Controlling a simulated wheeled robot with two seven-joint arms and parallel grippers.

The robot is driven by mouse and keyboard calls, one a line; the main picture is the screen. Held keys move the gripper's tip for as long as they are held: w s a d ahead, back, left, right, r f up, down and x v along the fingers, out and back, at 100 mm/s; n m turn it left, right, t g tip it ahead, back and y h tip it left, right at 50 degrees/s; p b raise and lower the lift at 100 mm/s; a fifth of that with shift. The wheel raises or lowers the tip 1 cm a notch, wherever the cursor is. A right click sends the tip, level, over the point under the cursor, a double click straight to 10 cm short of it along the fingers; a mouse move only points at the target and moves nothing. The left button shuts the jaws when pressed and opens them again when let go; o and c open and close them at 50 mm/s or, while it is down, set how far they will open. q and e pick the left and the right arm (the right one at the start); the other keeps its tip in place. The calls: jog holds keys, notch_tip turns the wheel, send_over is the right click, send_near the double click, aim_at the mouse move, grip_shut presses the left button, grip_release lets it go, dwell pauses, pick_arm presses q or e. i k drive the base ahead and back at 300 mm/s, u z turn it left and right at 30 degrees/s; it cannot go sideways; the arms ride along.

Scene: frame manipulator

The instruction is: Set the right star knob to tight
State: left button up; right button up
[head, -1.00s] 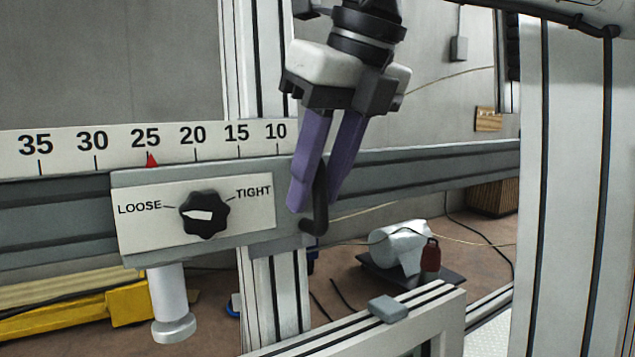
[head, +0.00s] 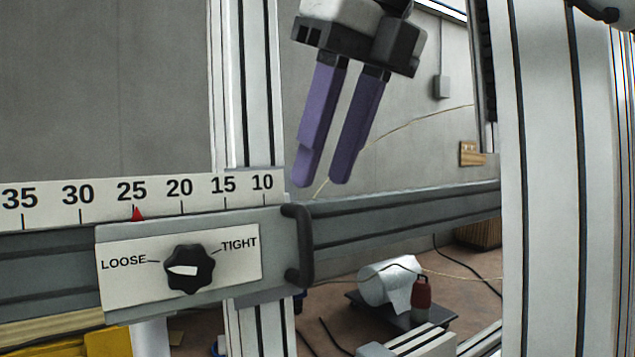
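The black star knob (head: 194,281) sits on a white label plate (head: 128,287) marked LOOSE on the left and TIGHT on the right. Its white pointer (head: 181,270) points left, toward LOOSE. The plate is on a grey carriage (head: 278,236) with a black handle (head: 299,246) at its right end. My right gripper (head: 321,184) hangs above and right of the handle, fingers pointing down. Its two purple fingers are apart with nothing between them, and they touch neither handle nor knob. My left gripper is not in view.
A horizontal rail (head: 410,217) runs behind the carriage, with a number scale (head: 100,200) above it; a red marker (head: 137,213) stands at 25. A tall upright profile (head: 545,200) stands on the right.

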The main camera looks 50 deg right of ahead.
aim_at(189, 269)
jog(key=k, duration=1.5)
